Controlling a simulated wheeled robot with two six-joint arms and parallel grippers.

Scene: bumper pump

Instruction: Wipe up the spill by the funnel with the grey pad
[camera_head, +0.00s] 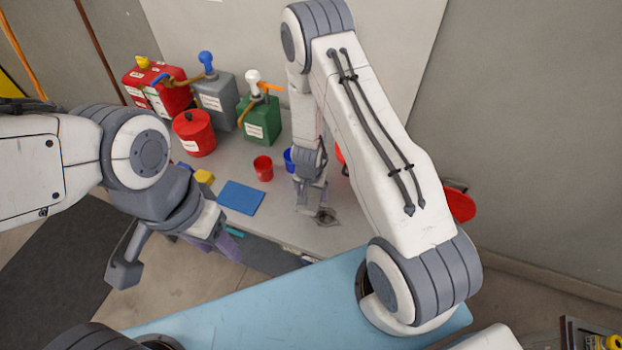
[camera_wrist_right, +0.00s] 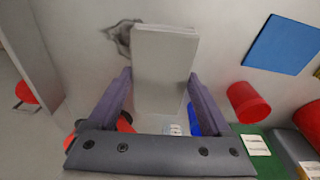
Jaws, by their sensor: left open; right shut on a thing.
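The grey pad (camera_wrist_right: 165,62) is a pale block between the purple fingers of my right gripper (camera_wrist_right: 160,80), which is shut on it. In the head view my right gripper (camera_head: 311,192) points down over the grey worktop. The spill (camera_head: 327,216) is a dark, uneven patch near the worktop's front edge, just right of the pad. In the right wrist view the spill (camera_wrist_right: 122,38) lies beside the pad's left side. I cannot tell whether the pad touches the worktop. A red object (camera_head: 340,153), perhaps the funnel, is mostly hidden behind my right arm. My left gripper (camera_head: 213,243) is open and empty.
A red cup (camera_head: 263,168), a blue cup (camera_head: 289,159) and a blue mat (camera_head: 241,197) are left of my right gripper. A red canister (camera_head: 194,133) and several pump cans, including a green one (camera_head: 262,121), stand behind. Another red object (camera_head: 459,205) is at the right.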

